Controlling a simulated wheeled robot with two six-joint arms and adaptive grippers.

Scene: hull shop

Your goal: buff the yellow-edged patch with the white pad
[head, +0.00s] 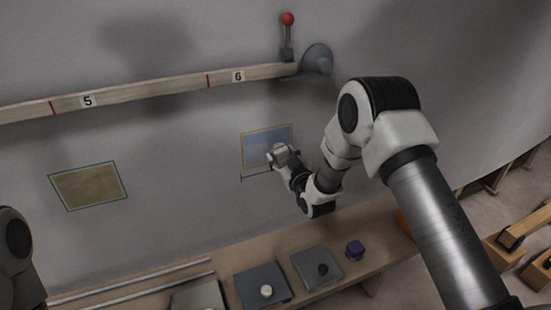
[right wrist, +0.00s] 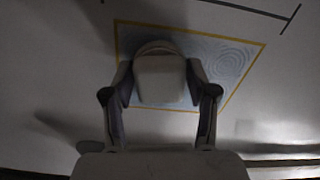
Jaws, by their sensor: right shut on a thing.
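The yellow-edged patch (head: 266,138) is a pale blue-grey rectangle on the grey wall, below the number 6. My right gripper (head: 284,162) is shut on a pale block, which looks like the white pad (right wrist: 160,80), in front of the patch's lower part. In the right wrist view the patch (right wrist: 230,62) shows faint swirl rings at the right, and the pad covers part of its middle. The pad's contact face is hidden, so I cannot tell whether it touches. Only part of my left arm shows at the lower left; its gripper is out of view.
A green-edged brownish patch (head: 88,187) is further left. A numbered rail (head: 150,92) and red-knobbed lever (head: 287,20) are above.

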